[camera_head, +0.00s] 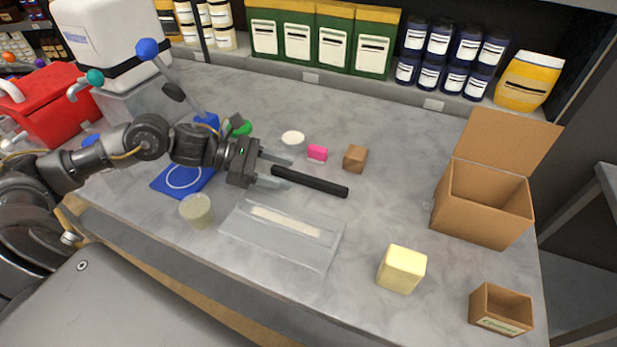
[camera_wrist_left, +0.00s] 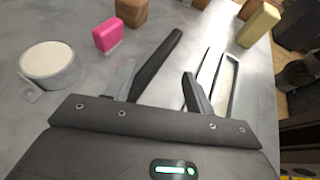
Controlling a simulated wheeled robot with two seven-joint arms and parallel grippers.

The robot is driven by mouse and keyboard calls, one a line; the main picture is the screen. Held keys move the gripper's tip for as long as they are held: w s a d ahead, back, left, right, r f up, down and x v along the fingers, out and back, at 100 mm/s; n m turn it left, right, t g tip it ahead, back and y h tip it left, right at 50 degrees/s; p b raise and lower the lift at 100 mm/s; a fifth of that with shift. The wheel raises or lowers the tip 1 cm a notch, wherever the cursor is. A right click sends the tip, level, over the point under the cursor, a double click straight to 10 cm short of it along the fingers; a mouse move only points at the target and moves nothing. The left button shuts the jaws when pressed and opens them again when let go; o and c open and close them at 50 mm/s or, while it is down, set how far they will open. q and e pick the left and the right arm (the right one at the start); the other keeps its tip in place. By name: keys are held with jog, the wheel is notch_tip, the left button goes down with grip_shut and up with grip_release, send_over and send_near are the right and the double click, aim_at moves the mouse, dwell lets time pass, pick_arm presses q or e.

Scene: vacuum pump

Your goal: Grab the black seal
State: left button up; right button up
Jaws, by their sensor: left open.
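The black seal, a long dark bar (camera_head: 318,184), lies on the grey worktop near the middle of the head view. It also shows in the left wrist view (camera_wrist_left: 160,62), running away from my gripper at a slant. My left gripper (camera_head: 288,173) is open at the bar's near end. In the left wrist view the bar's near end shows between the two spread fingers (camera_wrist_left: 157,72), closer to the left finger. I cannot tell whether a finger touches it. My right gripper is not in view.
A clear tray (camera_head: 243,235) lies just in front of the bar. A pink block (camera_head: 317,153), brown block (camera_head: 355,158) and white round lid (camera_head: 292,138) are behind it. A yellow block (camera_head: 402,269) and open cardboard box (camera_head: 480,207) stand to the right.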

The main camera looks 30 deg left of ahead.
aim_at(307, 177)
pick_arm(q)
jog(key=p+x, duration=0.1)
jog(key=x, duration=0.1)
jog(key=p+x, duration=0.1)
jog(key=x, duration=0.1)
jog(key=shift+w+d+r+p, duration=0.1)
jog(key=shift+w+d+p, duration=0.1)
jog(key=shift+w+p, duration=0.15)
jog(key=shift+w+d+f, duration=0.1)
jog(key=shift+d+f, duration=0.15)
jog(key=shift+f, duration=0.05)
jog(key=c, duration=1)
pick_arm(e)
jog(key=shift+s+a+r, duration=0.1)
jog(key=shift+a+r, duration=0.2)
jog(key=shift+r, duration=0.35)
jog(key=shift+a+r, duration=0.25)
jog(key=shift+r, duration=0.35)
